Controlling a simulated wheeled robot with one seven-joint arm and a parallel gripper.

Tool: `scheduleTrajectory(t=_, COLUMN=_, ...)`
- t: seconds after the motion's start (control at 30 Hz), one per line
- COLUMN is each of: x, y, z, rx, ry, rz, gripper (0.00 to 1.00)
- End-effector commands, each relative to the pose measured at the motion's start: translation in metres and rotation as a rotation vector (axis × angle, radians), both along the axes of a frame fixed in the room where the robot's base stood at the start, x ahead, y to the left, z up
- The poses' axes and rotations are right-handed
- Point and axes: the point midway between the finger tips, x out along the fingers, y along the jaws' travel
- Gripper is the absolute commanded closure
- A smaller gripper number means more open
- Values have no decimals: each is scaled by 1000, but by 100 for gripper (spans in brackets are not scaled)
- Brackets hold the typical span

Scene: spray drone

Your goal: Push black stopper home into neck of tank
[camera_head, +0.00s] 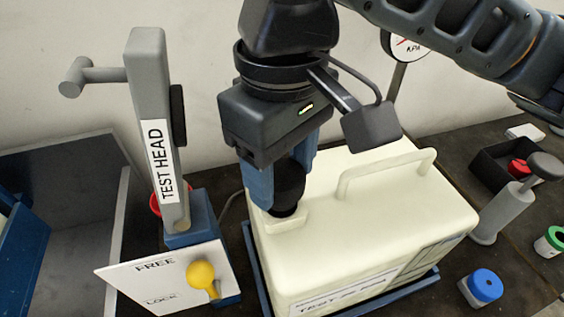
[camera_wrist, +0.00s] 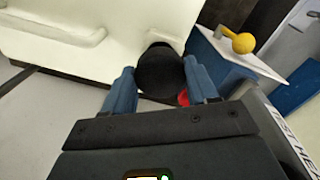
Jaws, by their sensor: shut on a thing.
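The black stopper (camera_head: 289,184) is between the blue fingers of my gripper (camera_head: 281,178), and they are shut on it. The cream tank (camera_head: 330,250) stands upright in a blue tray, with a moulded handle on top. The stopper is right over the tank's neck (camera_head: 287,222) at the near left corner, with a dark band at its lower end. I cannot tell how deep the stopper sits.
The grey test head post (camera_head: 160,130) and its FREE/LOCK plate (camera_head: 165,278) with a yellow knob stand close to the left. A gauge (camera_head: 405,48) stands behind.

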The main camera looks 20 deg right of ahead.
Motion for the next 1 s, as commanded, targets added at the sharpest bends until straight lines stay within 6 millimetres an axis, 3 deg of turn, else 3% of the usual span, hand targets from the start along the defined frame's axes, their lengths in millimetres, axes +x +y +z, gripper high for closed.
scheduleTrajectory(t=1.0, x=0, y=0, z=-24, rx=0, ry=1, rz=0, gripper=91)
